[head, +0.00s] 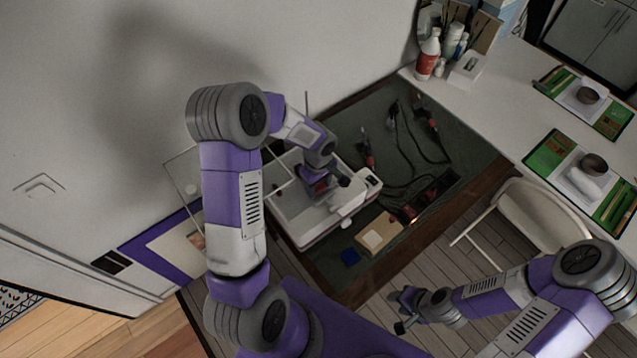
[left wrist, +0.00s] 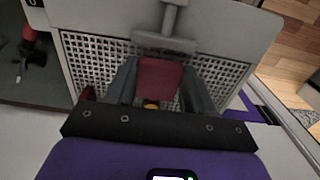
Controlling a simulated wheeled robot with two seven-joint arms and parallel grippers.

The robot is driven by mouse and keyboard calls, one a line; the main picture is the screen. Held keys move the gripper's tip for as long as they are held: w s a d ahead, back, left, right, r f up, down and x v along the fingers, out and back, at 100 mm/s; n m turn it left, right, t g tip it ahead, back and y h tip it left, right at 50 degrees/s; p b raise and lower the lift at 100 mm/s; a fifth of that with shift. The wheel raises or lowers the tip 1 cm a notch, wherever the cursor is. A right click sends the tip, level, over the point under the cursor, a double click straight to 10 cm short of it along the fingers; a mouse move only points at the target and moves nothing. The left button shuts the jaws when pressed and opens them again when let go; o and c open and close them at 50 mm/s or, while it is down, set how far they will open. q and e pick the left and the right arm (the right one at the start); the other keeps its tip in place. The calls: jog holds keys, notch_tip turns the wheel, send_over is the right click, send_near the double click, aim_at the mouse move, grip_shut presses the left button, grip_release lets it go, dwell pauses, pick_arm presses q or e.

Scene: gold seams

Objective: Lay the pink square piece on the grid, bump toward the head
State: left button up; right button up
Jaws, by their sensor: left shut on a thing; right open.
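The pink square piece (left wrist: 160,78) looks dark red in the left wrist view. It sits between the two grey fingers of my left gripper (left wrist: 160,90), which is shut on it. Behind it is the perforated white grid (left wrist: 95,58); I cannot tell whether the piece touches it. In the head view my left gripper (head: 318,188) is down inside the white open-topped machine (head: 302,236), and the arm hides much of it. The bump cannot be made out. My right gripper (head: 405,310) is open and empty, beyond the table's front edge.
A grey head-like part (left wrist: 165,40) on a stem stands over the grid. A beige block (head: 379,235) and a blue piece (head: 349,256) lie before the machine. Cabled tools (head: 430,135) lie on the dark mat at right. A chair (head: 525,220) stands right of the table.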

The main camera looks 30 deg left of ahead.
pick_arm(q)
jog(key=shift+b, duration=0.8)
dwell(1.9)
jog(key=shift+f+b, duration=0.9)
jog(key=shift+b, duration=0.05)
dwell(0.4)
jog(key=o, duration=1.2)
jog(key=shift+c, duration=0.2)
jog(key=shift+r, duration=0.15)
jog(key=shift+r+p, duration=2.2)
jog(key=shift+r, duration=1.2)
jog(key=shift+f, duration=0.1)
